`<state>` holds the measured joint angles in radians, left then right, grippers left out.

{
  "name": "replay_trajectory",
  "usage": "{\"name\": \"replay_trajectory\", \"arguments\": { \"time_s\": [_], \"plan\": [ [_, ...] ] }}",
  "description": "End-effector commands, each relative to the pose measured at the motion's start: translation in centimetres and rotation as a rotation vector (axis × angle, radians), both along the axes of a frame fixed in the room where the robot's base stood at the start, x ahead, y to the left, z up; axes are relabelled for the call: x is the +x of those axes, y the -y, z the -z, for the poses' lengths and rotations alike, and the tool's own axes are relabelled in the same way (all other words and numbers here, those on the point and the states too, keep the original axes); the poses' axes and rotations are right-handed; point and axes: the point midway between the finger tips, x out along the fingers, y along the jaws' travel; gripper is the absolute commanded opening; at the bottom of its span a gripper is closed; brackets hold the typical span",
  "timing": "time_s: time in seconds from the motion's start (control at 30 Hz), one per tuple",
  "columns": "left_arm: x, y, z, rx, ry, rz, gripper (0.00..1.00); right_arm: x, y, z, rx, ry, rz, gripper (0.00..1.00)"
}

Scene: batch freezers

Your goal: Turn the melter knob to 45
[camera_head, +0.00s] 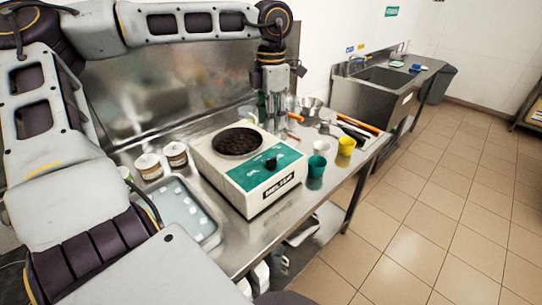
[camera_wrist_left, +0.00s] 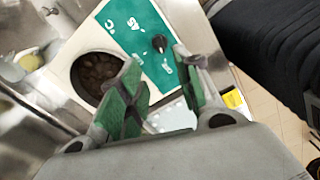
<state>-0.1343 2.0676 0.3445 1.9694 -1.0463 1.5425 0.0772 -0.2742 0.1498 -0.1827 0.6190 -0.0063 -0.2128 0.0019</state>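The melter (camera_head: 222,180) is a white box with a green front panel and a round well of dark contents (camera_head: 238,141). It stands on the steel counter and carries a MELTER label. Its black knob (camera_head: 270,163) is on the green panel; the knob (camera_wrist_left: 159,43) also shows in the left wrist view. The dial marks are too small to read. My left gripper (camera_head: 274,120) points down near the melter's far right side, apart from the knob. In the left wrist view the green-padded fingers (camera_wrist_left: 162,80) are spread with nothing between them. My right gripper is not in view.
Two jars (camera_head: 162,159) and a tray (camera_head: 211,241) stand left of the melter. Green (camera_head: 316,171) and yellow (camera_head: 345,146) cups stand to its right. A metal bowl (camera_head: 311,104) and utensils lie behind. A sink (camera_head: 385,82) is farther back. The floor at right is clear.

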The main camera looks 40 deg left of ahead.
Motion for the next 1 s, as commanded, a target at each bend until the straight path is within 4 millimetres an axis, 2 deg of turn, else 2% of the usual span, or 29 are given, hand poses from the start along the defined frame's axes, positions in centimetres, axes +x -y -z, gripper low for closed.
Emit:
{"name": "replay_trajectory", "arguments": {
  "time_s": [0.33,0.8,1.0],
  "plan": [
    [-0.1,0.0,3.9,-0.002,-0.003,-0.001,0.34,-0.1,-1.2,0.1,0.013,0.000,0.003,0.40],
    [-0.1,0.0,10.1,-0.001,-0.003,-0.001,0.34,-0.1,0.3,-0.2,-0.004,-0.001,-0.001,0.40],
    [-0.1,0.0,12.0,0.000,-0.002,-0.001,0.34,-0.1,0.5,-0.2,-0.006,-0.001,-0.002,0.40]
  ]
}}
